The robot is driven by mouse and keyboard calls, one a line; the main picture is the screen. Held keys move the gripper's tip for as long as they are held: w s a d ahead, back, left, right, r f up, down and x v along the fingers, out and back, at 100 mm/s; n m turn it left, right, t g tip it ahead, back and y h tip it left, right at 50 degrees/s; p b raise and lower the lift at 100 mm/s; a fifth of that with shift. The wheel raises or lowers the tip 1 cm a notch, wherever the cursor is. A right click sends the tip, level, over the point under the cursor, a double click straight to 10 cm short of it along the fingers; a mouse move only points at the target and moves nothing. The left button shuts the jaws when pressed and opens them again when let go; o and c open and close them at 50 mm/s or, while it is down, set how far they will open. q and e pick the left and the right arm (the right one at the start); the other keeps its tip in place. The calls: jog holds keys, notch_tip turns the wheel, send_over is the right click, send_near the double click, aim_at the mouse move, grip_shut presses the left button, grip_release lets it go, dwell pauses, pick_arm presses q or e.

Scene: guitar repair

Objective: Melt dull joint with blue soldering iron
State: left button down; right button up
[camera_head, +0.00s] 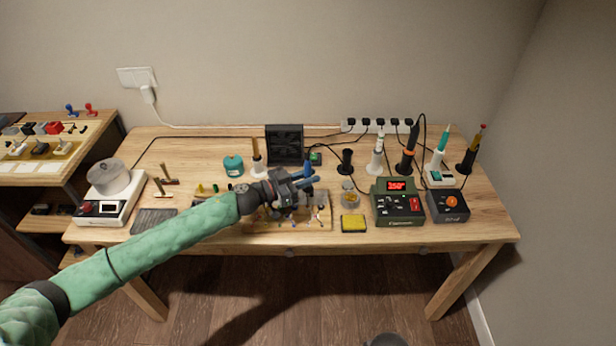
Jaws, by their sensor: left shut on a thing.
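My left gripper (298,183) is above the middle of the workbench, over a wooden work board (262,224) with small parts and clips on it. It is shut on the blue soldering iron (308,169), whose blue handle shows at the fingertips. The iron's tip cannot be made out. The dull joint is too small or hidden under my gripper and arm. A black stand (346,163) to the right of the gripper is empty. My right gripper is not in view.
More irons stand in holders at the right: a white one (377,157) and a black-orange one (407,151). A green station (397,204), a yellow sponge (352,223) and a glass jar (348,194) are right of the board. A black fan (285,146) stands behind.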

aim_at(308, 162)
pick_arm(q)
jog(key=shift+p, duration=0.85)
dwell(2.1)
notch_tip(308, 162, up, 7)
jog(key=p, duration=0.7)
jog(key=shift+p, duration=0.4)
jog(key=a+r+p, duration=0.2)
jog(key=a, duration=0.6)
dwell(0.7)
dwell(0.4)
